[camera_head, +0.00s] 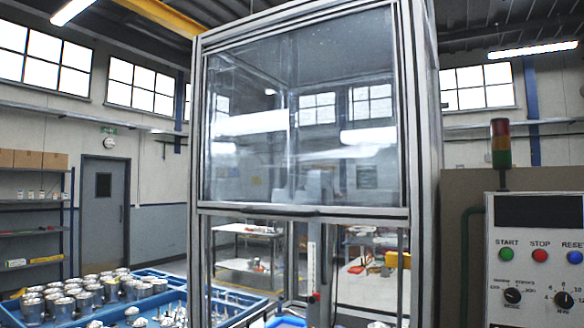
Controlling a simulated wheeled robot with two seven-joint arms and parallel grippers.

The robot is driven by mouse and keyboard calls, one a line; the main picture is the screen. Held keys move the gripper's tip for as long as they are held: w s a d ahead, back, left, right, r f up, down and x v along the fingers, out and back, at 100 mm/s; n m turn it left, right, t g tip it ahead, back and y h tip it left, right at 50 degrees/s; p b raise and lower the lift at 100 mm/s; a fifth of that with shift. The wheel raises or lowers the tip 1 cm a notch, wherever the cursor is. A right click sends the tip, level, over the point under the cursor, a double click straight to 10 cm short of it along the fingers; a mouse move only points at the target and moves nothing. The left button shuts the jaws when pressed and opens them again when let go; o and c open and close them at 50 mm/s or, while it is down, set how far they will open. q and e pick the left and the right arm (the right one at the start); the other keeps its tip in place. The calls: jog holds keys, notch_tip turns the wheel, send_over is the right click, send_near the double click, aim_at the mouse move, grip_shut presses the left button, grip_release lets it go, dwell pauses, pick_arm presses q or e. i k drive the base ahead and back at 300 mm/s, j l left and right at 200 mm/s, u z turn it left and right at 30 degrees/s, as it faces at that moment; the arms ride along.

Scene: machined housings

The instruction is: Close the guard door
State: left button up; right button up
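The guard door (300,150) is a clear panel in an aluminium frame on the tall machine enclosure (424,150). The panel fills the upper part of the front, with its dark bottom rail (300,211) about two thirds of the way down the picture. Below the rail the front is open, and I see through to the room behind. A grey upright part with a red piece (314,297) stands inside the opening, low down. The enclosure's bottom is cut off by the picture edge. Neither of my grippers is in view.
A blue tray (168,275) with several metal housings stands at lower left. A control panel (535,262) with START, STOP and RESET buttons is at right, with a signal tower (501,143) beside it. Shelves (30,205) and a grey door (103,205) are far left.

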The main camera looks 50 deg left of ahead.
aim_at(374, 217)
jog(key=i+u, duration=0.1)
jog(key=i, duration=0.4)
jog(key=u, duration=1.6)
